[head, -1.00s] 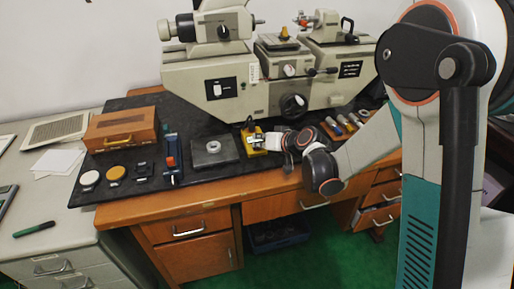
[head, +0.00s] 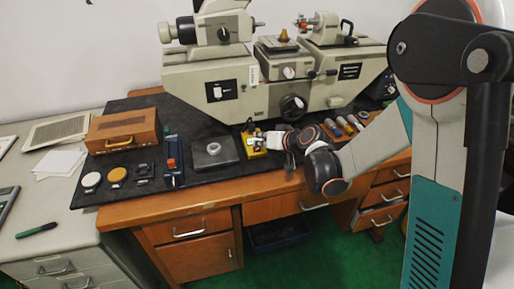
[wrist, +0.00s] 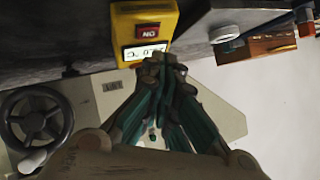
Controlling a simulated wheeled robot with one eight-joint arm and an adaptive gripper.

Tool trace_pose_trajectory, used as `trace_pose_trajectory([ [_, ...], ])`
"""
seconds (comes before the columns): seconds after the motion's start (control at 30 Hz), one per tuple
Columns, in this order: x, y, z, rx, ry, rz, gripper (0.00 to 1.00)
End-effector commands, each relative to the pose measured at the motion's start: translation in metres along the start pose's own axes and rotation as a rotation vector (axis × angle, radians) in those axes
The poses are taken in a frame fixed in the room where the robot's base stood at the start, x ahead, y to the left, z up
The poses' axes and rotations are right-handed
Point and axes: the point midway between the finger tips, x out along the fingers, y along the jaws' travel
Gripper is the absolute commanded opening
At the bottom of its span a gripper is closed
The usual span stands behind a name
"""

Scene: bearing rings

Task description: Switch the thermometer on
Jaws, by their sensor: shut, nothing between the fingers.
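The thermometer is a yellow box (head: 256,151) on the dark mat, in front of the big grey machine. In the wrist view the yellow thermometer (wrist: 128,22) shows a red button (wrist: 148,31) with white lettering and a pale display (wrist: 145,53) with dark characters, too small to read surely. My gripper (wrist: 163,63) is shut and empty, its tips close by the display edge of the thermometer. In the head view my gripper (head: 266,141) is at the thermometer and covers part of it; contact cannot be told.
A wooden rack with several coloured pieces (head: 345,127) is to the right. A wooden box (head: 122,131) and small round items stand at the left.

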Motion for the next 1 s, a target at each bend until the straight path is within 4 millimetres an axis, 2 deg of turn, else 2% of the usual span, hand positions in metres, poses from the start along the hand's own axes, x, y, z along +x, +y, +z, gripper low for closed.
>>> trace_pose_trajectory([
  [0.5,-0.037,-0.020,-0.021,0.000,0.000,0.000,0.00],
  [1.0,-0.037,-0.020,-0.020,0.000,0.000,0.000,0.00],
])
